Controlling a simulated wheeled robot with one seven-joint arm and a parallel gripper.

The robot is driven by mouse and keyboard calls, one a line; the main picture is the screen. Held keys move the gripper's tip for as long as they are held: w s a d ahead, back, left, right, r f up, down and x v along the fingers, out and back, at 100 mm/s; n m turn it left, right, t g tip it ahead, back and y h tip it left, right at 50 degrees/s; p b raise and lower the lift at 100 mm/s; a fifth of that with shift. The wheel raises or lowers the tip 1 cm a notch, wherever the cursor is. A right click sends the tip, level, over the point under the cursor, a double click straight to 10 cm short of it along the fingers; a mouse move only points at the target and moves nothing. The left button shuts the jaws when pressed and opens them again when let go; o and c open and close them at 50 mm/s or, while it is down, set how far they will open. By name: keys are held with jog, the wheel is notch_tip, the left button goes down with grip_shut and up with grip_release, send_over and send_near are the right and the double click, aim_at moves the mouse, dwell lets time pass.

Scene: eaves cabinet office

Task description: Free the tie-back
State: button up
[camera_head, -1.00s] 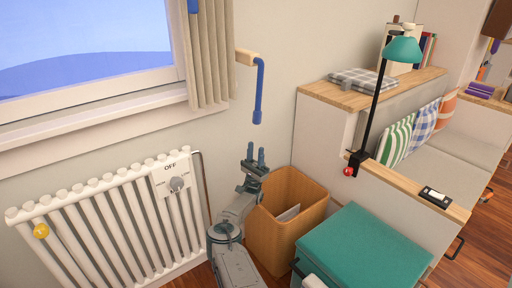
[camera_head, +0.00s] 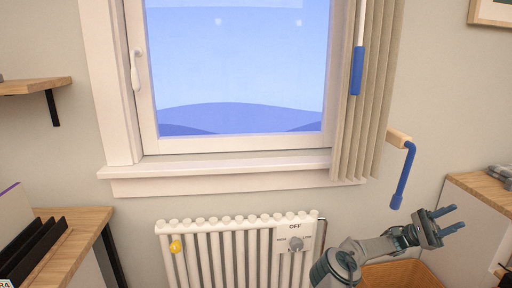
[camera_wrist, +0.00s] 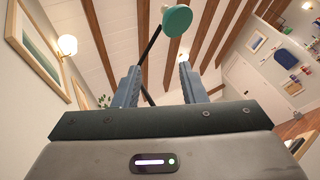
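A blue bent bar (camera_head: 404,176), which appears to be the tie-back, hangs from a wooden peg (camera_head: 398,138) on the wall right of the window. The beige curtain (camera_head: 358,110) hangs in folds left of it, and the bar does not wrap around it in this view. My gripper (camera_head: 460,217) is below and right of the bar's lower end, apart from it in the picture. Its two fingers point right and stand apart, with nothing between them. In the wrist view, my gripper (camera_wrist: 158,68) is also open and empty; the tie-back is not visible there.
A white radiator (camera_head: 235,250) with a dial and a yellow knob stands under the window sill (camera_head: 230,170). A wicker-like bin (camera_head: 400,274) is partly hidden by my arm. A wand with a blue grip (camera_head: 357,70) hangs at the curtain. A wooden-topped cabinet (camera_head: 485,187) is at right.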

jog(key=s+r+t+y+p, duration=0.4)
jog(key=s+t+y+p, duration=0.35)
jog(key=s, duration=0.75)
jog(key=s+a+r+t+y+p, duration=0.3)
jog(key=a+t, duration=0.2)
jog(key=a, duration=0.8)
jog(key=s+a+r+t+y+p, duration=0.3)
jog(key=a+t, duration=0.3)
jog(key=a, duration=0.8)
jog(key=s+a+r+n+t+y+p, duration=0.1)
jog(key=s+a+r+t+y+p, duration=0.2)
jog(key=a, duration=1.1)
notch_tip(320, 180, up, 2)
jog(key=shift+s+a+t+y+p, duration=0.15)
jog(key=shift+t+y+p, duration=0.75)
jog(key=shift+t+y, duration=0.35)
